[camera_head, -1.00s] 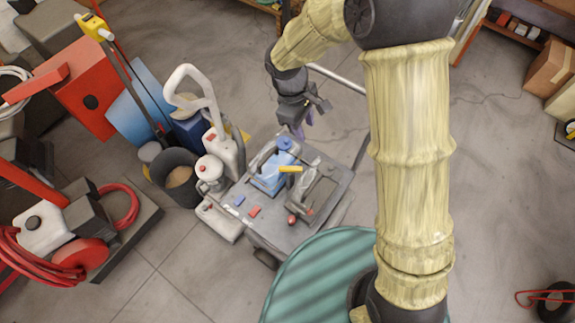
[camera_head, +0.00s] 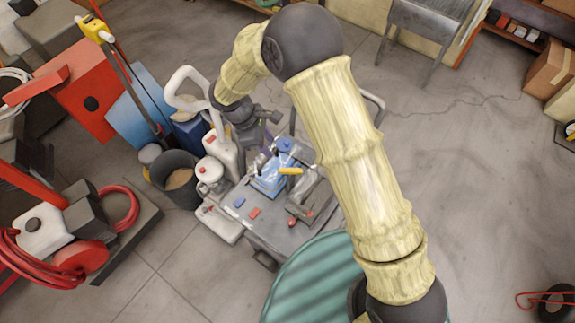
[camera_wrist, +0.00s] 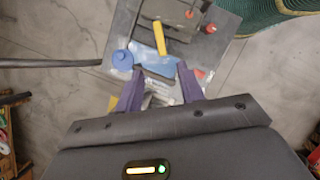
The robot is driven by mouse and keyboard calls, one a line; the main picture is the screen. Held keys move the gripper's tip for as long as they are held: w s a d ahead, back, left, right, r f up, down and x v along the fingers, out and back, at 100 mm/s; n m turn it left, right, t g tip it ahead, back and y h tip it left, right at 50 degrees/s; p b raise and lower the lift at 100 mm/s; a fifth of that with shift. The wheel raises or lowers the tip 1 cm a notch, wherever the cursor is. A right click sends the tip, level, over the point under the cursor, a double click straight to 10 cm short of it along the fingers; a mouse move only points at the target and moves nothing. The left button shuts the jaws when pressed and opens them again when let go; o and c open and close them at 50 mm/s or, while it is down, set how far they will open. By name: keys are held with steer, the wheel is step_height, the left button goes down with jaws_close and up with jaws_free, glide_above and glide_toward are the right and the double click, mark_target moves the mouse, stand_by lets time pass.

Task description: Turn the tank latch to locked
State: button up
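A small blue tank-like unit (camera_head: 268,182) sits on a grey cart top, and it also shows in the wrist view (camera_wrist: 147,57). A yellow lever (camera_head: 291,171) lies across its edge; in the wrist view this lever (camera_wrist: 159,36) is beyond the fingertips. I cannot tell for certain that this lever is the tank latch. A round blue cap (camera_head: 284,145) is beside the unit, left of the fingers in the wrist view (camera_wrist: 122,60). My gripper (camera_wrist: 157,78) has its two purple fingers apart with nothing between them, above the cart and short of the lever.
The cart top (camera_head: 238,224) also bears a grey device with a red knob (camera_head: 292,222) and small blue and red blocks. A white jug (camera_head: 222,152) and a dark bucket (camera_head: 178,178) stand close on the left. Open floor lies to the right.

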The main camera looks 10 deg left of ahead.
mark_target(290, 170)
steer(key=p+x, duration=0.3)
steer(key=x, duration=1.1)
steer(key=shift+d+f+p, duration=0.2)
steer(key=shift+f+p, duration=0.05)
steer(key=shift+p, duration=0.1)
steer(key=shift+c, duration=0.5)
jaws_close()
